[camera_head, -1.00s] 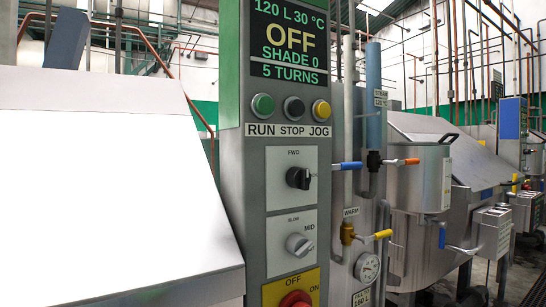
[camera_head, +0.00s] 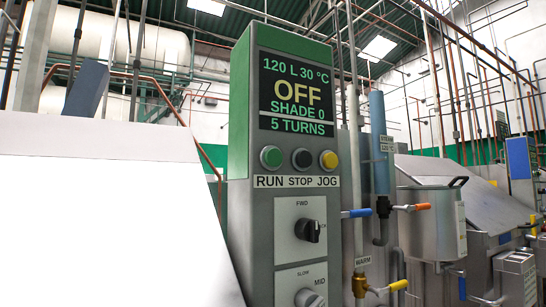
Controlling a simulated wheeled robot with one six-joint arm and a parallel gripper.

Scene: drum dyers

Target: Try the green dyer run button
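The green run button (camera_head: 271,156) is a round push button on the grey control column, above the word RUN. A black stop button (camera_head: 301,158) and a yellow jog button (camera_head: 329,160) sit to its right. The display (camera_head: 296,95) above them reads 120 L 30 °C, OFF, SHADE 0, 5 TURNS. The column (camera_head: 240,150) has a green top and side. My gripper does not show in this view, and nothing touches the buttons.
A black FWD selector knob (camera_head: 309,230) and a grey speed knob (camera_head: 308,298) are below the buttons. Pipes with a blue lever (camera_head: 358,213) and an orange lever (camera_head: 423,207) stand close on the right. A large bright white panel (camera_head: 100,230) fills the lower left.

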